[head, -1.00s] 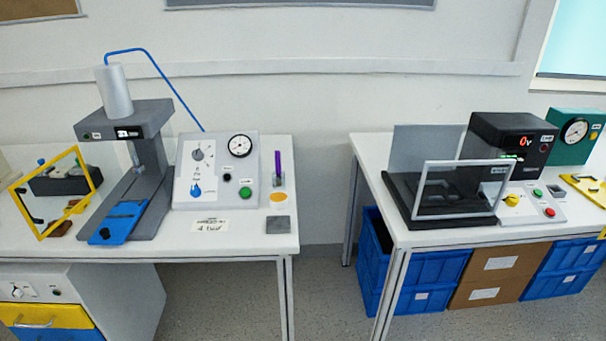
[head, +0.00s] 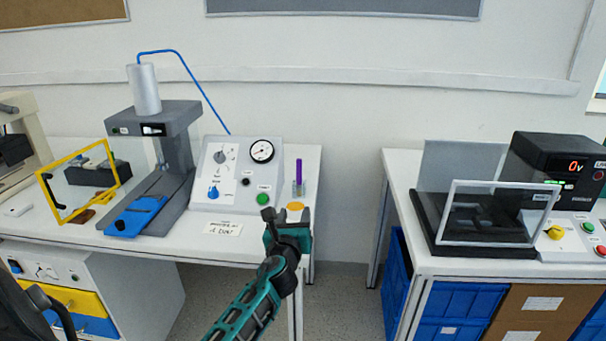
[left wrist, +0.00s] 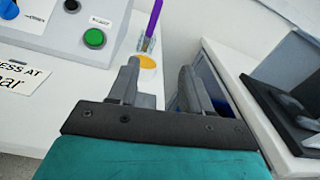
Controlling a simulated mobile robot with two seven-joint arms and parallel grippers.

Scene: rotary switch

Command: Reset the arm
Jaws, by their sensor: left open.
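My left gripper (head: 287,222) is raised in front of the left table's right front corner in the head view. Its two grey fingers (left wrist: 163,85) are apart and empty in the left wrist view. The control box (head: 237,175) stands behind it, with a grey rotary knob (head: 222,156), a blue knob (head: 214,192), a round gauge (head: 262,151) and a green button (head: 263,199). The green button also shows in the left wrist view (left wrist: 94,38). The gripper touches none of these. My right gripper is not in view.
A grey press (head: 165,150) with a blue plate stands left of the box, beside a yellow-framed guard (head: 62,205). A printed card (head: 222,229) and a holder with a purple stick (head: 299,172) are near the gripper. A second table (head: 400,200) stands right, across a gap.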

